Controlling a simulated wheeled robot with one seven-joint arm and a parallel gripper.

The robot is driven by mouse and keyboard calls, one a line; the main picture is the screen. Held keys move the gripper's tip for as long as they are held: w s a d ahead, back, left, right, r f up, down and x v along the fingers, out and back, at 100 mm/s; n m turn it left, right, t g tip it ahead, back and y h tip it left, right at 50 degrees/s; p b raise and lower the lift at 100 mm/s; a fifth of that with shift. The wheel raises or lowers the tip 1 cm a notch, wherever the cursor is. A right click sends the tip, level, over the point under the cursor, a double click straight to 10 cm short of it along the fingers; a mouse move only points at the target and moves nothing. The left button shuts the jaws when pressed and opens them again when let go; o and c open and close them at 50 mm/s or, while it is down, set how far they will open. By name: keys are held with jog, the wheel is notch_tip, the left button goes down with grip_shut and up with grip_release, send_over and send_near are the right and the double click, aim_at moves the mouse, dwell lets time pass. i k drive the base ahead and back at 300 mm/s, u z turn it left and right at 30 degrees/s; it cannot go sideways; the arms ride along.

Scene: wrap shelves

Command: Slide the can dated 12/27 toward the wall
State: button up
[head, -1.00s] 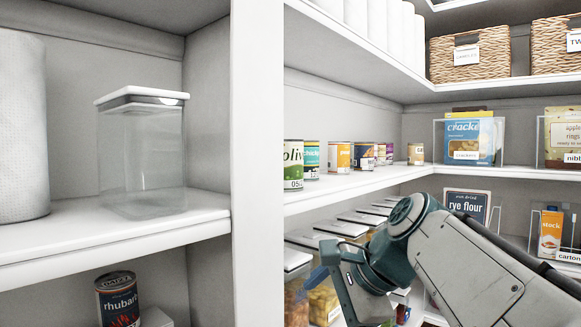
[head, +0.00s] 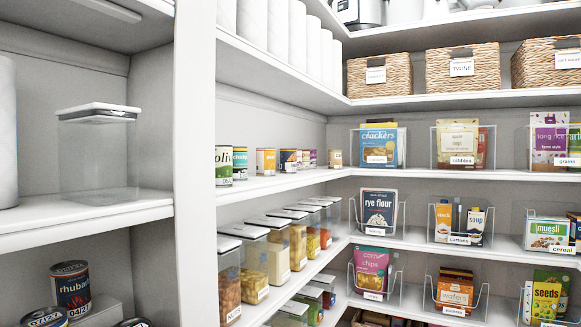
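Several cans stand in a row on the long shelf board in the middle of the head view. An olive can (head: 223,166) is nearest, then a teal can (head: 240,163), an orange-and-white can (head: 265,161), a dark blue and orange can (head: 288,160) and smaller purple cans (head: 308,158). A tan can (head: 336,158) stands apart near the corner. The date 12/27 cannot be read on any can, so I cannot tell which one it is. My gripper is not in view.
A rhubarb can (head: 71,289) and other cans sit at the lower left. A clear canister (head: 97,155) stands on the left shelf. A white upright (head: 194,150) divides the shelves. Clear bins hold packets, including crackers (head: 379,147). Lidded containers (head: 253,258) fill the board below.

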aim_at(240, 154)
jog(key=z, duration=0.65)
jog(key=i, duration=0.75)
jog(key=u, duration=1.1)
jog(key=i, duration=0.45)
jog(key=u, duration=0.45)
